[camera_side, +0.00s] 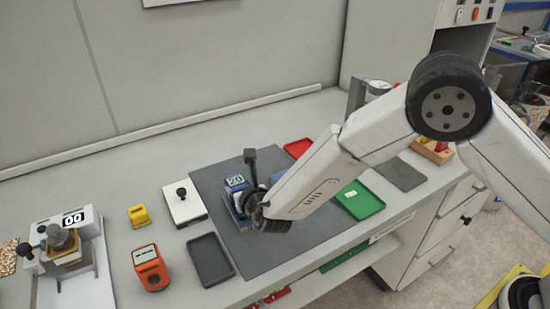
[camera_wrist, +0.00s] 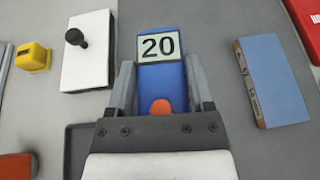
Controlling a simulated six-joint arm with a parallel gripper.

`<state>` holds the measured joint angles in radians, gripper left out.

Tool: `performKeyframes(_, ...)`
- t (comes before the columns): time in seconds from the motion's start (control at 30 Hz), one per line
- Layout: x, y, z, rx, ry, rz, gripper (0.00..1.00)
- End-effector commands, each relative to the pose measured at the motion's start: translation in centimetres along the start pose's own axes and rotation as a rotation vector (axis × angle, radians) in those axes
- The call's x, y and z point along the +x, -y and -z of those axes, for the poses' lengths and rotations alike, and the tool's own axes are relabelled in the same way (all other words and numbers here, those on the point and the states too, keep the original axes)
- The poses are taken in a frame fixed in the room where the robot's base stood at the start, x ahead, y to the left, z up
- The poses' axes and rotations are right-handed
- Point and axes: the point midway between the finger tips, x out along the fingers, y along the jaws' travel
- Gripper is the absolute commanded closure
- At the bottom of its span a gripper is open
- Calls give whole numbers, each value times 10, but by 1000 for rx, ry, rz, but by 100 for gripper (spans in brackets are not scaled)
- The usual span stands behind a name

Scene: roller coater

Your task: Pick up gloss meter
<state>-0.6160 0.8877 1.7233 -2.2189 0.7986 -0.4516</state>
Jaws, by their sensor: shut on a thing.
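The gloss meter is a blue block with a display reading 20 (camera_side: 235,182) over the dark grey mat in the side view. In the wrist view the gloss meter (camera_wrist: 160,72) is upright in the picture, with an orange button below its display. My gripper (camera_wrist: 160,85) has one grey finger on each side of it and is shut on it. In the side view my gripper (camera_side: 250,200) hides part of its body. I cannot tell whether it touches the mat.
A blue block with a tan side (camera_wrist: 272,82) lies to the right. A white plate with a black knob (camera_side: 184,205) and a dark tray (camera_side: 210,260) are left of the mat (camera_side: 280,240). A green tray (camera_side: 360,200) and red tray (camera_side: 298,148) are right.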

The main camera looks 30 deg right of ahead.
Motion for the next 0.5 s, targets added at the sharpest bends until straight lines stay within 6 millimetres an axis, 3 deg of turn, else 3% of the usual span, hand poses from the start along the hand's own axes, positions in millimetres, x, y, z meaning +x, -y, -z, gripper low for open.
performKeyframes(0.27, -9, 0, -25, 3, 5, -1, 100)
performKeyframes(0.5, -35, 8, -41, 2, 5, -1, 100)
